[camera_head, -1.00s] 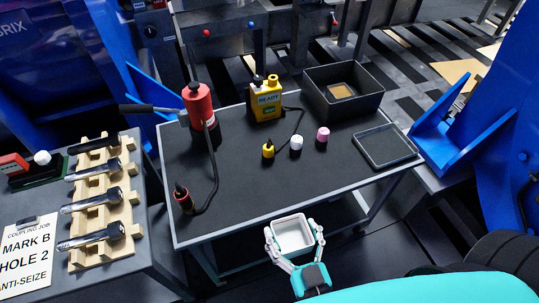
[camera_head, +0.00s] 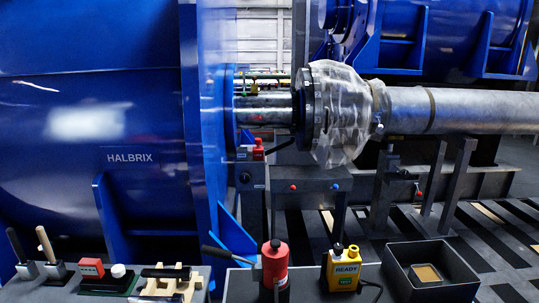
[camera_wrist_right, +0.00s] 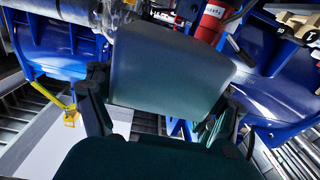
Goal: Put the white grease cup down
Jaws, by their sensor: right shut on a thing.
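The white grease cup (camera_wrist_right: 172,68) fills the middle of the right wrist view, looking grey in shade, with its side wall facing the camera. My right gripper (camera_wrist_right: 163,92) is shut on it, one dark finger at each side. The cup is not in the head view. What lies under it is hidden by the cup and the gripper. My left gripper is in neither view.
In the head view, a red cylinder (camera_head: 274,263), a yellow READY box (camera_head: 341,269) and a black open bin (camera_head: 395,285) stand on the cart. A wooden rack (camera_head: 190,285) stands left. The blue machine (camera_head: 90,130) rises behind.

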